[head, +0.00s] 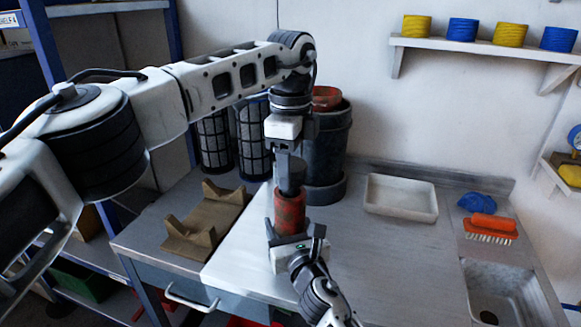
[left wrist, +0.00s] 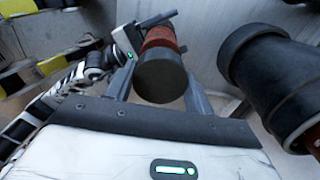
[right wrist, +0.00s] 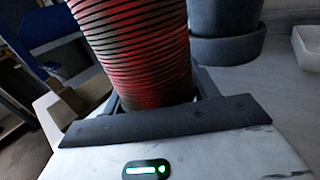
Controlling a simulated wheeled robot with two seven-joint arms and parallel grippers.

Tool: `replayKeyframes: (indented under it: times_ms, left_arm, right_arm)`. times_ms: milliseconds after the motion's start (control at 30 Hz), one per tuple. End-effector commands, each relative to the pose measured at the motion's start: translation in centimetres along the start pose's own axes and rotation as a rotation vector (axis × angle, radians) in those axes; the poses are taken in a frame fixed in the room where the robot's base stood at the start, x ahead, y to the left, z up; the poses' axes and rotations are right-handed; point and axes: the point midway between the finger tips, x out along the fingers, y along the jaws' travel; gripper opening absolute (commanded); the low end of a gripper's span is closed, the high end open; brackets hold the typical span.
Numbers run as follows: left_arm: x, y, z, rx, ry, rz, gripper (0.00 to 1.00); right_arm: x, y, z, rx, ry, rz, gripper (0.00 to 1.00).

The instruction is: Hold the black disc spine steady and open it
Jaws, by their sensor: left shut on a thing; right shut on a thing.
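An upright cylinder stands in the middle of the head view, above the bench. It has a black upper part (head: 291,182), which I take for the black disc spine, and a red and black ribbed body (head: 289,212). My left gripper (head: 290,168) comes from above and is shut on the black upper part; its round dark end (left wrist: 161,82) lies between the fingers in the left wrist view. My right gripper (head: 291,238) is shut around the lower ribbed body, which also shows in the right wrist view (right wrist: 140,45). The cylinder's bottom is hidden.
A dark housing (head: 327,150) and two mesh cylinders (head: 254,138) stand close behind. A wooden cradle (head: 205,225) is at left. A white tray (head: 402,198), blue cloth (head: 478,202), orange brush (head: 490,227) and sink (head: 503,295) are at right. The bench between is clear.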

Motion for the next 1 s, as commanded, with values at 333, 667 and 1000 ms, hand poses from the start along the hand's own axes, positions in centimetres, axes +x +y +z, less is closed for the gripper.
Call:
replayKeyframes:
  times_ms: [333, 667, 1000]
  left_arm:
    - [-1.0, -0.1, 0.0, 0.000, 0.000, -0.004, 0.25]
    - [-4.0, 0.0, 0.0, 0.000, 0.000, -0.001, 0.25]
    - [-4.0, 0.0, 0.0, 0.000, 0.000, 0.000, 0.25]
  right_arm:
    - [0.0, -0.1, -0.1, -0.001, 0.003, -0.001, 0.00]
    - [0.0, -0.1, -0.1, -0.001, 0.003, -0.001, 0.00]
    - [0.0, -0.1, -0.1, -0.001, 0.002, -0.001, 0.85]
